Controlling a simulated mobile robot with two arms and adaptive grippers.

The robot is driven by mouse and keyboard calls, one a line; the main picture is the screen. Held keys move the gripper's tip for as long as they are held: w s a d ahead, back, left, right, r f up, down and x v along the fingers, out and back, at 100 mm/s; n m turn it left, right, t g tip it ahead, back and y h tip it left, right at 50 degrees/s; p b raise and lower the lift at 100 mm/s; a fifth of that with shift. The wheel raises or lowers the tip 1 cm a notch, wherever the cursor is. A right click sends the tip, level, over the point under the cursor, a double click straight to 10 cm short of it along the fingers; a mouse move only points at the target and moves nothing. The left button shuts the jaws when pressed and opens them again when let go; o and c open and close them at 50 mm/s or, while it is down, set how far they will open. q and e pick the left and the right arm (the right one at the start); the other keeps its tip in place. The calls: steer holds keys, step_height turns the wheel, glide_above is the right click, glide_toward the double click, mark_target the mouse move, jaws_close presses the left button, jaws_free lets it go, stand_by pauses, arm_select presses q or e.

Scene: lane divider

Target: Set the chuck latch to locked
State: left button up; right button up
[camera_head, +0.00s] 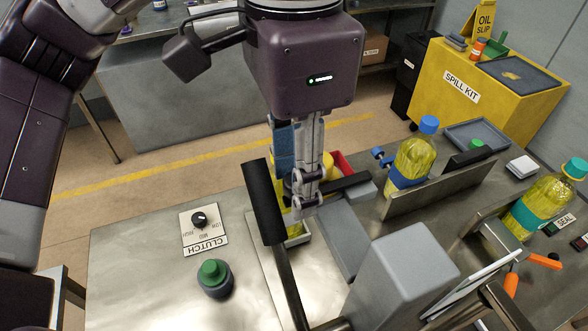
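My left gripper (304,190) points down over the bench, in front of a yellow bottle that it partly hides. Its fingers are seen nearly edge-on, so I cannot tell whether they are open or shut. Its tips are close to a short black bar (350,182) on the grey capping machine (402,275); contact is unclear. A lever with a thick black grip (262,203) stands just left of the fingertips. I cannot make out for certain which part is the chuck latch or how it is set. My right gripper is not in view.
A clutch knob (199,219) and a green-topped button (213,278) are on the bench at left. Bottles of yellow liquid (415,158) stand at right beside a metal divider (440,182). A yellow spill kit cabinet (425,85) is behind.

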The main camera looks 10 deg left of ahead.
arm_select(q)
step_height(320, 180, up, 12)
stand_by(0.7)
